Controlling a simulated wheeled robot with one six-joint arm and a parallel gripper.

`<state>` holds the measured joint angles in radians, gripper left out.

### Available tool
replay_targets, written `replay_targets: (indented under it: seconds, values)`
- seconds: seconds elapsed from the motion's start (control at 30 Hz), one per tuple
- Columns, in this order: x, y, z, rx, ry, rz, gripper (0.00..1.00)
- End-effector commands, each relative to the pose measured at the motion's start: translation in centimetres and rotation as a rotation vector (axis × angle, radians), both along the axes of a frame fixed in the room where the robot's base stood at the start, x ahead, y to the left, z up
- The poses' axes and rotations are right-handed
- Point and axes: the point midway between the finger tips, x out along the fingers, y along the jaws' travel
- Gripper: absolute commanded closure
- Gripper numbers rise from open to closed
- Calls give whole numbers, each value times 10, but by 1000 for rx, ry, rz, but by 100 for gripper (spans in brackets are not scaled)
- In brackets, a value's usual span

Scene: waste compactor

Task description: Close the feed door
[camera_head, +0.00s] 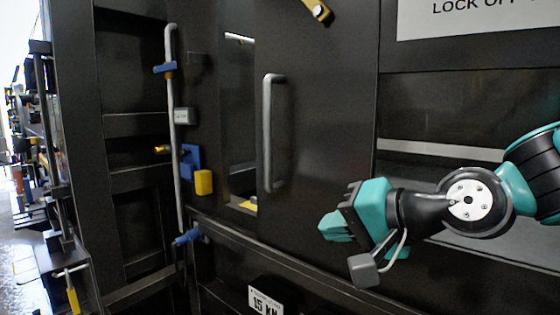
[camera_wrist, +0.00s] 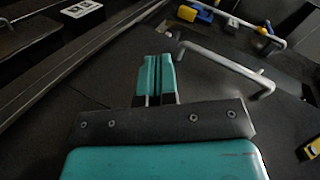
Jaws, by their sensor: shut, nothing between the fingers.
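The feed door (camera_head: 325,130) is a dark panel with a vertical grey bar handle (camera_head: 270,130) near its left edge. A narrow opening (camera_head: 238,130) shows just left of the door, so the door stands partly open. In the wrist view, the handle (camera_wrist: 225,65) runs diagonally to the right of my fingers. My gripper (camera_head: 330,228) is teal and black, to the right of and below the handle in the head view. Its fingers (camera_wrist: 157,62) are together and empty, apart from the handle.
A vertical grey rod (camera_head: 172,120) with blue clamps stands left of the opening, near a yellow block (camera_head: 203,182). A yellow latch (camera_head: 318,11) sits high on the door. A ledge with a "15 KN" plate (camera_head: 265,301) runs below. A lock-off sign (camera_head: 470,15) is upper right.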

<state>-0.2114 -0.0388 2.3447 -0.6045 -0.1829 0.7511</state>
Motion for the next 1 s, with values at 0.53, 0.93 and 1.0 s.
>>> replay_targets:
  seconds: [0.53,0.93,1.0]
  values:
    - [90,18,63,568,-15,-235,100]
    - [152,73,65,565,-16,-233,100]
    - [160,80,64,565,-16,-234,100]
